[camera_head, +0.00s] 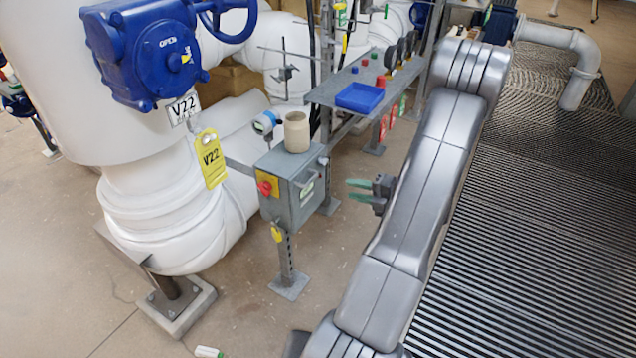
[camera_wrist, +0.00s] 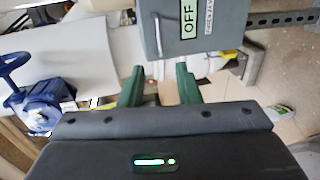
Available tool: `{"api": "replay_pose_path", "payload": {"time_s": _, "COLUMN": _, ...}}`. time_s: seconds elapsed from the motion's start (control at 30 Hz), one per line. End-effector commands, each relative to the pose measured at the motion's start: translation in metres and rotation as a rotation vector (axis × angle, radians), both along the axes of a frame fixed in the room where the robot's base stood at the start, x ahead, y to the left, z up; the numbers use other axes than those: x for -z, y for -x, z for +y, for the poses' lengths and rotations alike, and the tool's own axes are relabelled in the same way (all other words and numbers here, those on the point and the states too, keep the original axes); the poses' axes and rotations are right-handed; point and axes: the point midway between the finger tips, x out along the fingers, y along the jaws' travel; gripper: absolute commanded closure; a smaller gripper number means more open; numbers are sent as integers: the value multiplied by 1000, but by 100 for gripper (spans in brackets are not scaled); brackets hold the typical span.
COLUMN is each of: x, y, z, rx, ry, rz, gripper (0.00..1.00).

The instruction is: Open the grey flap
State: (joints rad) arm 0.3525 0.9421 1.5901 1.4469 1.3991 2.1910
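The grey flap appears to be the labelled side of the grey box (camera_head: 291,185), which stands on a post left of my gripper in the head view. In the wrist view, a grey panel (camera_wrist: 226,35) with a green-and-white OFF label fills the upper right; a thin bar or handle shows at its left edge. The flap looks shut, but its edges are hard to make out. My gripper (camera_head: 353,189) is open and empty, its green fingers pointing at the box across a gap. In the wrist view, its two fingers (camera_wrist: 161,78) stand apart just below the panel.
A beige cup (camera_head: 297,132) stands on the box, which has a red knob (camera_head: 265,187). A shelf (camera_head: 335,92) with a blue tray (camera_head: 359,98) lies behind. The white valve pipe (camera_head: 158,215) stands left. Floor between box and my arm is clear.

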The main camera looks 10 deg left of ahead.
Motion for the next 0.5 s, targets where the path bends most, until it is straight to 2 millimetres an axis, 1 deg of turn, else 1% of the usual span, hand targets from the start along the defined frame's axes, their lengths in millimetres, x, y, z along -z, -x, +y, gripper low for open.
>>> {"api": "replay_pose_path", "payload": {"time_s": 0.17, "x": 7, "y": -8, "z": 26, "rx": -6, "ry": 2, "rz": -1, "gripper": 70}}
{"api": "replay_pose_path", "payload": {"time_s": 0.4, "x": 18, "y": -25, "z": 74, "rx": -7, "ry": 3, "rz": -3, "gripper": 70}}
{"api": "replay_pose_path", "payload": {"time_s": 0.5, "x": 22, "y": -32, "z": 91, "rx": -6, "ry": 3, "rz": -3, "gripper": 70}}
